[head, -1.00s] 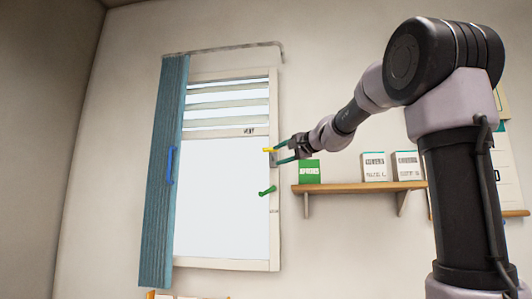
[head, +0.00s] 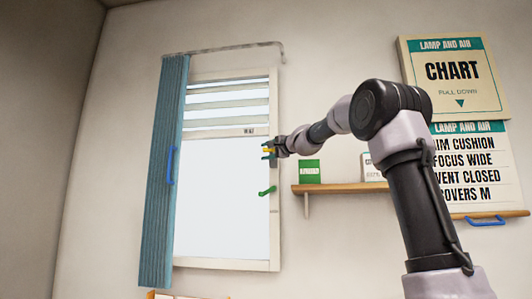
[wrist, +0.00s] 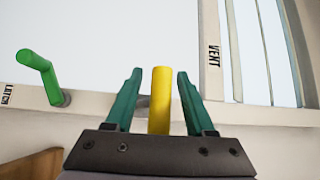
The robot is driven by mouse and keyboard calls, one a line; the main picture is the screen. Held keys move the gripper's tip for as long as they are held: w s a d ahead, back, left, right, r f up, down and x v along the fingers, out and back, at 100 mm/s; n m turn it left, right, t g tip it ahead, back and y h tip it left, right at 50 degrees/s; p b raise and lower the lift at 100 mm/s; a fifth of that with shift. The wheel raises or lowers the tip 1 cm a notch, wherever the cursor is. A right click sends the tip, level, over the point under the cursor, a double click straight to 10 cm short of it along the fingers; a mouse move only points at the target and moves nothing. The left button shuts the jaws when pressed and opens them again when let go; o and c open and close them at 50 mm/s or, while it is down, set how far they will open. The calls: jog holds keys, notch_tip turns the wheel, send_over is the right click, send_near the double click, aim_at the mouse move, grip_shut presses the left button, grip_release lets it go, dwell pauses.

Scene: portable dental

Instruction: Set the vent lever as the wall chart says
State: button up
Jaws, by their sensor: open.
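The yellow vent lever (wrist: 160,100) stands between my gripper's (wrist: 159,78) two green fingers in the wrist view, with a gap on each side. In the head view my gripper (head: 268,152) is open around the yellow lever (head: 267,149) at the window frame's right side. The vent slats (head: 228,97) at the window top show bright gaps between them. A "VENT" label (wrist: 214,54) is beside the slats. The wall chart (head: 470,165) has a line reading "VENT CLOSED"; my arm hides part of its left edge.
A green latch lever (head: 266,191) sits lower on the same frame, labelled "LATCH" in the wrist view. A teal curtain with a blue handle (head: 170,166) hangs at left. A shelf (head: 340,187) right of the window holds a green box (head: 309,171) and a white box.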

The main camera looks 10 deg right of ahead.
jog(key=shift+w, duration=0.1)
jog(key=c, duration=0.8)
grip_shut()
jog(key=shift+r, duration=0.1)
dwell(0.5)
